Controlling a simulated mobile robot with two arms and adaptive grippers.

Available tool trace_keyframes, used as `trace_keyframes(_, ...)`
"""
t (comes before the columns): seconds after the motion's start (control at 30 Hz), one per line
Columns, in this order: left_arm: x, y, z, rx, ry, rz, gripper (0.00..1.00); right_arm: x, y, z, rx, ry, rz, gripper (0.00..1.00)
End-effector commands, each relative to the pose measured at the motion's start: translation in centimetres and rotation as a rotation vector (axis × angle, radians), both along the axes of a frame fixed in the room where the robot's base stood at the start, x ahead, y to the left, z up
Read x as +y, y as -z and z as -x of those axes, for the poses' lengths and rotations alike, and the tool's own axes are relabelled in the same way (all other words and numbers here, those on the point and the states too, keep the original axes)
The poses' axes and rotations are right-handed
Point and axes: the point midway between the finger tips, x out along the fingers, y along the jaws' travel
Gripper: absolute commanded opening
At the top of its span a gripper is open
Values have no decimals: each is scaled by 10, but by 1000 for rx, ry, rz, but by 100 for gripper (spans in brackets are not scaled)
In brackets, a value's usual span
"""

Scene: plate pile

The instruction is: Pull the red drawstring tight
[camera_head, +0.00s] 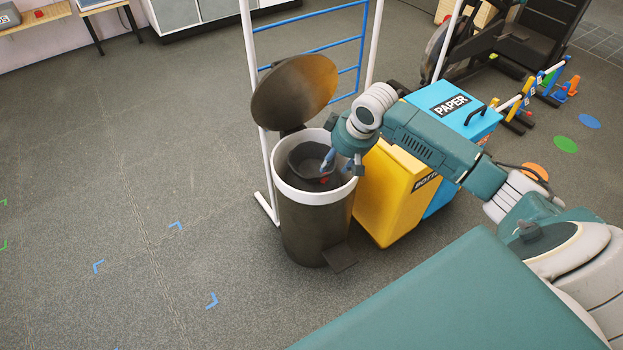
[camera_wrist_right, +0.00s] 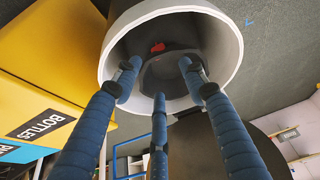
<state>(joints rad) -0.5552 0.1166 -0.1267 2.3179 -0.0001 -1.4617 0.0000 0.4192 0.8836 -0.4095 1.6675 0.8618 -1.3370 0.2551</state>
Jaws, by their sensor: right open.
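The red drawstring (camera_head: 324,180) shows as a small red spot inside the pedal bin, at the near side of the dark bag (camera_head: 305,160). It also shows in the right wrist view (camera_wrist_right: 157,47), near the bin's inner wall. The bin (camera_head: 308,228) is dark with a white rim, and its round lid (camera_head: 294,90) stands open. My right gripper (camera_head: 338,163) is over the bin's mouth at its right side. In the right wrist view its blue fingers (camera_wrist_right: 160,85) are spread and reach toward the opening, with nothing between them. My left gripper is not in view.
A yellow bottles bin (camera_head: 392,195) and a blue paper bin (camera_head: 455,105) stand right beside the pedal bin. A white frame with blue bars (camera_head: 320,47) rises behind. The pedal (camera_head: 339,257) sticks out in front. The floor to the left is clear.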

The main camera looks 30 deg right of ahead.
Motion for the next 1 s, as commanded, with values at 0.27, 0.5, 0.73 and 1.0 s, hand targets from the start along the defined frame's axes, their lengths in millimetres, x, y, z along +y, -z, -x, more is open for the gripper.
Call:
trace_keyframes(0.27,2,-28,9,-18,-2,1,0,2,35,-12,3,0,-2,42)
trace_keyframes(0.5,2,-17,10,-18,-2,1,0,3,81,-31,2,0,-1,42)
trace_keyframes(0.73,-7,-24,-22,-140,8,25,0,3,95,-38,1,-1,1,42)
trace_keyframes(1.0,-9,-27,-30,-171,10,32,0,3,98,-40,1,-1,2,42)
